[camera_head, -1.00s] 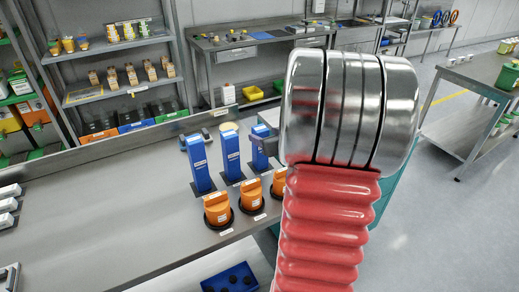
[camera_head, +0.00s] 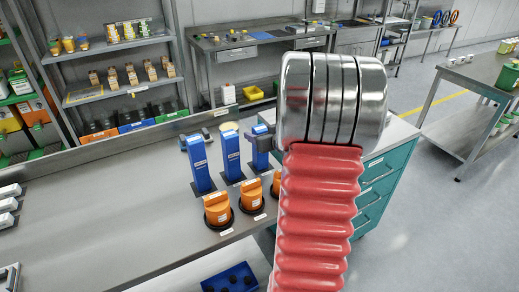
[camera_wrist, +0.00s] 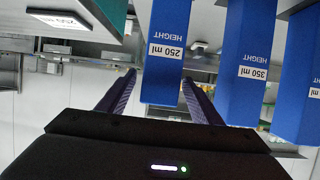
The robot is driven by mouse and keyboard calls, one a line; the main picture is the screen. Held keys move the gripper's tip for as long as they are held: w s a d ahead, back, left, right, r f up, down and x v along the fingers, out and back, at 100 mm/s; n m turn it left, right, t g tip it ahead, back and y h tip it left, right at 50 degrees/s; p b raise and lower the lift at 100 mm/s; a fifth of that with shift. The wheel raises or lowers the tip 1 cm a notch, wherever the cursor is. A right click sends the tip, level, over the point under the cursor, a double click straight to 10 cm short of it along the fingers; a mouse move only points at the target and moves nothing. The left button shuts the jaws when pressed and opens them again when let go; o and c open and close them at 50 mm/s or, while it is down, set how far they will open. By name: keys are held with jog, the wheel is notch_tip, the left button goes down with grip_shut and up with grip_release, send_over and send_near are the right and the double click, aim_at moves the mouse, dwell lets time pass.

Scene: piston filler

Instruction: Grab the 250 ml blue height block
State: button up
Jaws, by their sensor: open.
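The 250 ml blue height block (camera_wrist: 163,50) shows upside down in the wrist view, its white label facing me. It is the rightmost of three blue blocks in the head view (camera_head: 260,158), partly hidden by my gripper. My gripper (camera_wrist: 159,78) is open, with one dark finger toward each side of this block. The fingers are empty, and I cannot tell whether either touches it. In the head view, my red and chrome arm hides most of the gripper.
The 350 ml block (camera_wrist: 250,60) stands close beside it, with another blue block (camera_head: 198,163) further left. Orange pieces (camera_head: 218,210) stand in front of the blocks. The metal bench (camera_head: 110,220) is clear to the left. A teal drawer cabinet (camera_head: 385,185) stands right.

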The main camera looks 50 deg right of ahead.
jog(key=shift+c, duration=0.3)
grip_shut()
dwell(0.5)
